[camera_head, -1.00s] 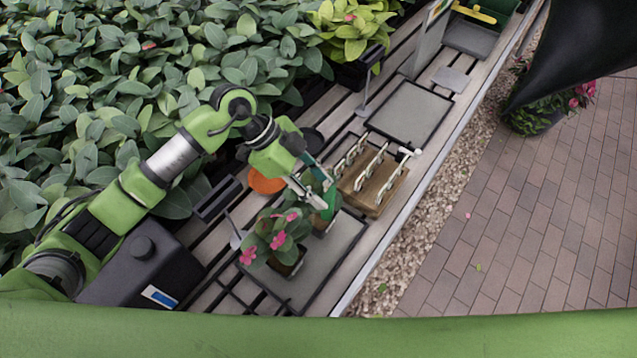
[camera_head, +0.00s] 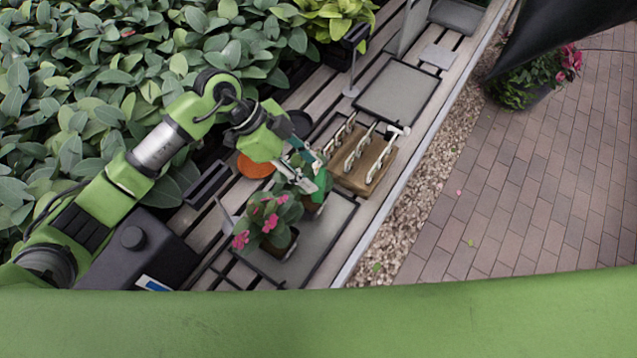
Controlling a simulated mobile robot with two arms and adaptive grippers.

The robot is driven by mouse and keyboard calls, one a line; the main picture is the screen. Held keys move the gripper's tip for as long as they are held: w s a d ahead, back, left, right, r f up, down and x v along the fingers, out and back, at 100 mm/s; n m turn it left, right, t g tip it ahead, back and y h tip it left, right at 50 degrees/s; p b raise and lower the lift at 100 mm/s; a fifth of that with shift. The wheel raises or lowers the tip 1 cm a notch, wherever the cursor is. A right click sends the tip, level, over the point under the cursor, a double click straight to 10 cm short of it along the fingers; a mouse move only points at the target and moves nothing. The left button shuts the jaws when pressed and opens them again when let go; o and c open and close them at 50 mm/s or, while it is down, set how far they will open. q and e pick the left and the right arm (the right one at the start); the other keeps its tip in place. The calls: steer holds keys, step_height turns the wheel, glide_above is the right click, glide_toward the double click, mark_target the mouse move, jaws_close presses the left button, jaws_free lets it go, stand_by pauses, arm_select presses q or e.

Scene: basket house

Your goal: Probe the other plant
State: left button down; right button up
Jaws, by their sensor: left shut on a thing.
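A potted plant with pink flowers (camera_head: 268,218) stands on a grey tray (camera_head: 328,232) at the near end of the slatted bench. A second, green plant (camera_head: 322,183) stands just behind it on the same tray, partly hidden by my left gripper. My left gripper (camera_head: 300,178) points down over this second plant, shut on a thin teal-green tool, which looks like the probe (camera_head: 305,153). Whether the probe's tip touches the soil is hidden by the gripper and leaves. My right gripper is not in view.
A wooden rack (camera_head: 362,160) with several pale-handled tools stands right of the gripper. An orange dish (camera_head: 256,166) lies to its left. An empty grey tray (camera_head: 397,92) is farther back.

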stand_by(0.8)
arm_select(q)
steer(key=c, duration=1.3)
jaws_free()
steer(key=v, duration=1.2)
steer(key=shift+s, duration=0.1)
